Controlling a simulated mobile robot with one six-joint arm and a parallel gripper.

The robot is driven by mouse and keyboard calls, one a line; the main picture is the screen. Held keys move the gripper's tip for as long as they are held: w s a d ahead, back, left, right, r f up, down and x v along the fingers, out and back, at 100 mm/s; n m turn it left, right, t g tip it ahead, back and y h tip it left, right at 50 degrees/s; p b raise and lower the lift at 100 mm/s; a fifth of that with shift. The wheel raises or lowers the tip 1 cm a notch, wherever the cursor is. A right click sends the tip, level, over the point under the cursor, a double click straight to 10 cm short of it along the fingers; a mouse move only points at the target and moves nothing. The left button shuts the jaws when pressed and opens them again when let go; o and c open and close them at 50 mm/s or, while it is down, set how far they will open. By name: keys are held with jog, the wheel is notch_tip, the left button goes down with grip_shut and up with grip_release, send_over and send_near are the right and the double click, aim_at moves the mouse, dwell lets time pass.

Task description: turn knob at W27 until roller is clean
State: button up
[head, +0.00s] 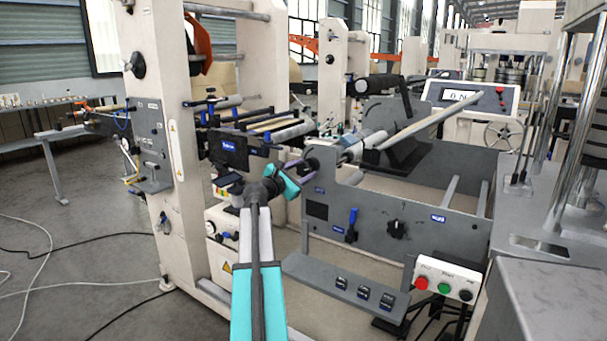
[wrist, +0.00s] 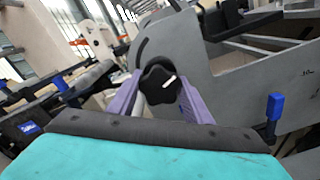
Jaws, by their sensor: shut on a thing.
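A black lobed knob (wrist: 160,86) with a white mark on its face sits between the two purple fingers of my gripper (wrist: 160,92) in the wrist view. My gripper is shut on this knob. In the head view my gripper (head: 297,168) meets the knob (head: 312,163) at the upper left corner of the grey side plate. A pale roller (head: 352,153) lies behind the knob, and its surface is too small to judge for dirt. I cannot read W27 on any label.
A second black knob (head: 397,229) and a blue-handled lever (head: 351,224) are on the grey side plate (head: 455,245). A button box (head: 444,280) stands at the front right. Cables (head: 75,240) lie on the open floor at left.

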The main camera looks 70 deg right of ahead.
jog(key=shift+f+m+b, duration=0.1)
jog(key=shift+m+b, duration=0.55)
jog(key=shift+m, duration=0.05)
jog(key=o, duration=1.1)
jog(key=shift+c, duration=0.2)
jog(key=shift+a, duration=0.15)
jog(key=p+v, duration=0.1)
jog(key=v, duration=0.5)
jog(key=shift+a, duration=0.35)
jog(key=shift+w, duration=0.2)
